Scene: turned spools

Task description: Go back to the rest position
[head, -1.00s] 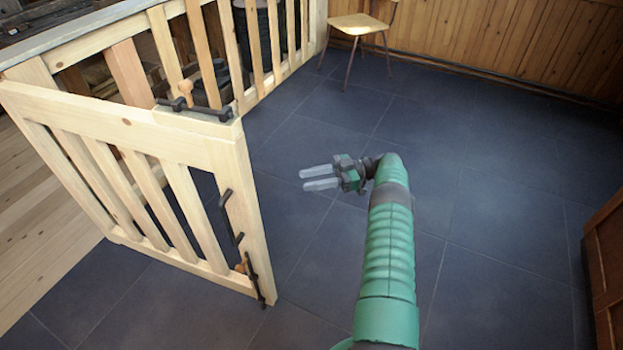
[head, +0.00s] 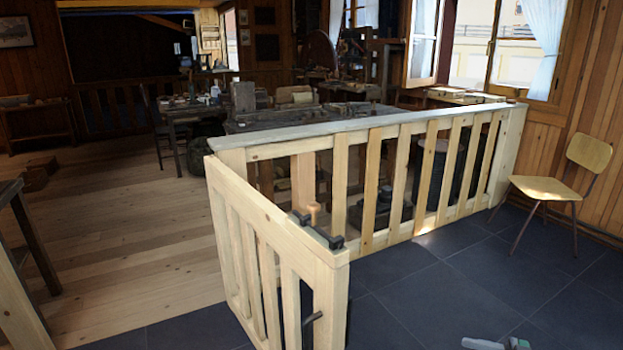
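The tip of my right gripper (head: 485,343) shows at the bottom edge of the head view, right of centre. One pale grey finger and a bit of green housing are visible, above the dark tiled floor (head: 440,295). The rest of it is cut off by the frame, so its opening cannot be told. It appears clear of the wooden gate (head: 285,250), which stands to its left. My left gripper is out of view.
A slatted wooden railing (head: 383,133) with a grey top runs behind the gate to the right wall. A chair (head: 553,188) stands at the right. Cluttered tables (head: 180,108) stand beyond the railing. Plank floor (head: 130,230) lies open at the left.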

